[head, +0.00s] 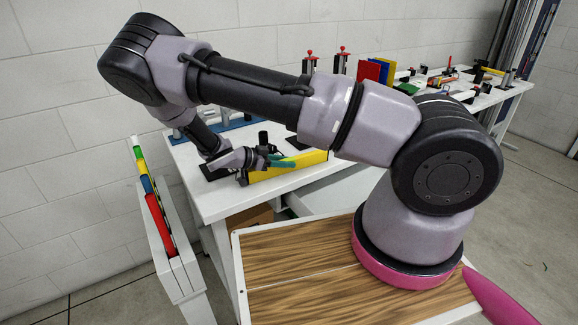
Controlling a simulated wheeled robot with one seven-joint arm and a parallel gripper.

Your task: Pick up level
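The level looks to be the long yellow bar (288,168) lying on edge near the front of the white worktable, partly hidden by my gripper. My gripper (282,161), with teal-green fingers, is at the bar's upper edge near its middle. From this view I cannot tell whether the fingers are around the bar or in front of it, or whether they touch it. Their opening is too small to make out.
The white worktable (208,199) stands against a block wall. A narrow white rack (165,235) with red, blue, green and yellow pieces stands left of it. Red, yellow and blue panels (376,71) and small fixtures stand farther back. Open floor lies at the right.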

